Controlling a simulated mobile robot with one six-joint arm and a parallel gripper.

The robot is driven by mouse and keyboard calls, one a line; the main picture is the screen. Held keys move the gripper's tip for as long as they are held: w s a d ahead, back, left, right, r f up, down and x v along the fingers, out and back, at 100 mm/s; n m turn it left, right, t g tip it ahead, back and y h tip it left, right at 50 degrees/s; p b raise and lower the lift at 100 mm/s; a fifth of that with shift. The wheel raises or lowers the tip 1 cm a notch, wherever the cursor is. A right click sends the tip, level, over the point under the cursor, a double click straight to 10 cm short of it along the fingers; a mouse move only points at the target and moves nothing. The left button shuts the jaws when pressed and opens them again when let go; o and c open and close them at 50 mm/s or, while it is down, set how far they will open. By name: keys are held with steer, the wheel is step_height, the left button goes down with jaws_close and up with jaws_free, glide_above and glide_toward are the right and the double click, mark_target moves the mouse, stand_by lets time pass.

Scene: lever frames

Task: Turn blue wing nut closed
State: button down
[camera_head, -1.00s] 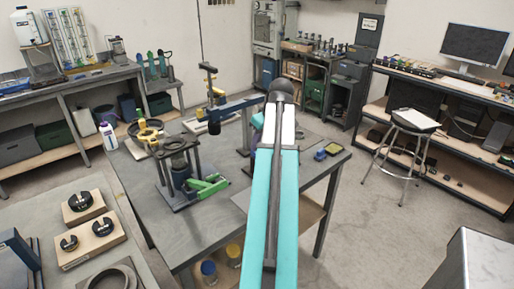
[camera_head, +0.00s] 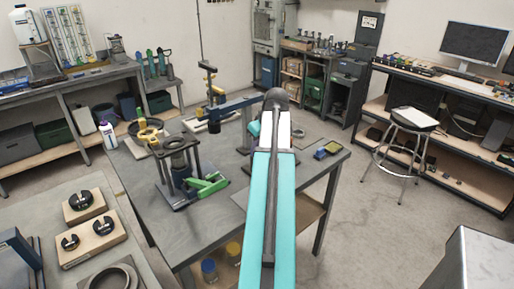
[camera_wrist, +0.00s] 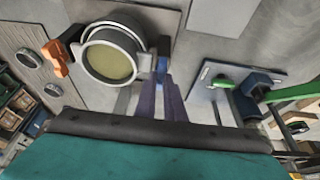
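In the wrist view, a round, ring-shaped fixture with a yellow-green window (camera_wrist: 110,62) sits on a grey plate. The blue wing nut (camera_wrist: 162,69) is at its right edge, and an orange wing nut (camera_wrist: 57,57) is at its left. My gripper (camera_wrist: 160,84) reaches up from the bottom. Its two purple-grey fingers lie close together, with the tips at the blue wing nut. Whether they touch or clamp it is unclear. In the head view my own arm hides the gripper and the fixture.
In the wrist view, a plate with a green-handled part and blue blocks (camera_wrist: 256,87) is on the right. In the head view, a stand with a green lever (camera_head: 206,187), a blue-armed clamp (camera_head: 232,107) and a small blue-yellow device (camera_head: 328,149) occupy the workbench (camera_head: 190,235).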

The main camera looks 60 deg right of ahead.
steer(key=shift+m, duration=0.5)
steer(key=m+h, duration=0.1)
steer(key=m, duration=0.1)
steer(key=m+g+p, duration=0.1)
steer(key=m, duration=0.1)
steer(key=shift+w+a+h, duration=0.1)
steer(key=shift+a+h, duration=0.1)
steer(key=shift+h, duration=0.2)
steer(key=m+g, duration=0.1)
steer(key=m, duration=0.1)
steer(key=m+g+h+p, duration=0.1)
steer(key=m, duration=0.2)
steer(key=shift+w+r, duration=0.1)
steer(key=shift+w, duration=0.1)
steer(key=m+g, duration=0.1)
steer(key=m, duration=0.3)
steer(key=shift+w, duration=0.15)
steer(key=shift+w+m+g, duration=0.1)
steer(key=shift+m+g, duration=0.8)
steer(key=shift+m, duration=1)
steer(key=c, duration=1.8)
jaws_free()
steer(key=shift+c, duration=0.2)
